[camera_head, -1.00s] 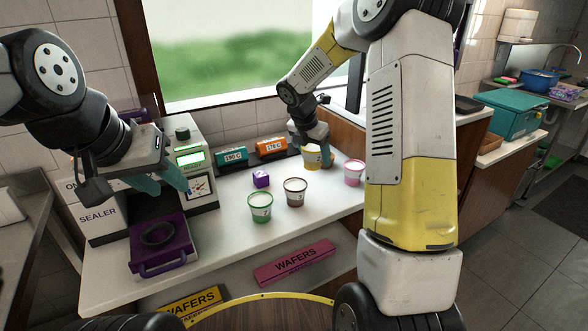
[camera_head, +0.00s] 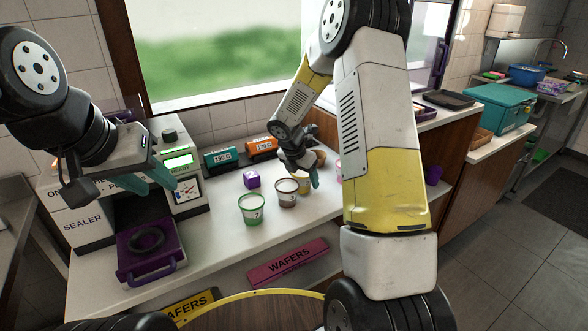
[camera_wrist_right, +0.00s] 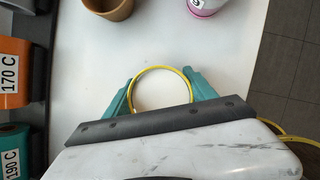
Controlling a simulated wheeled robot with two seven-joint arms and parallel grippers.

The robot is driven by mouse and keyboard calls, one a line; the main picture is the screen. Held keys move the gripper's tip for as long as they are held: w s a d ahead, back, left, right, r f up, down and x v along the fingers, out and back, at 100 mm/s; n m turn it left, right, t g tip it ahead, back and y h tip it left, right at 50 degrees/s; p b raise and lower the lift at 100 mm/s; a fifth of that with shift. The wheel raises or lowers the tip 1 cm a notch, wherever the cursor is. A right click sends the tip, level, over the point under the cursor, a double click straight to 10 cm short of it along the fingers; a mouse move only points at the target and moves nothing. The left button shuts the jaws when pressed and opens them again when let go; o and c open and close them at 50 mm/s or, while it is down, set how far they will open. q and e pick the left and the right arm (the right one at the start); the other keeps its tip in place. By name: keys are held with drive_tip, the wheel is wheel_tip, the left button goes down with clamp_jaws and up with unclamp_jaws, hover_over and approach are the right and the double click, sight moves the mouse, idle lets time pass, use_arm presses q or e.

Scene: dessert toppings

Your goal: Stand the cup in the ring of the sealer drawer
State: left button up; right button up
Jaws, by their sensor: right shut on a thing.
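The cup with the yellow rim (camera_head: 304,186) is partly hidden behind the brown-rimmed cup in the head view. Its rim shows as a yellow circle in the right wrist view (camera_wrist_right: 160,67). My right gripper (camera_head: 305,178) is shut on this cup, with a teal finger on either side of it. The sealer (camera_head: 83,219) is at the left, its purple drawer (camera_head: 137,265) pulled out. A dark ring (camera_head: 147,239) in the drawer is empty. My left gripper (camera_head: 152,184) hangs in front of the sealer, its teal fingers apart and empty.
Wafer boxes (camera_head: 288,263) are below the counter.

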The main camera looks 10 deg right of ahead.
drive_tip(key=o, duration=1.5)
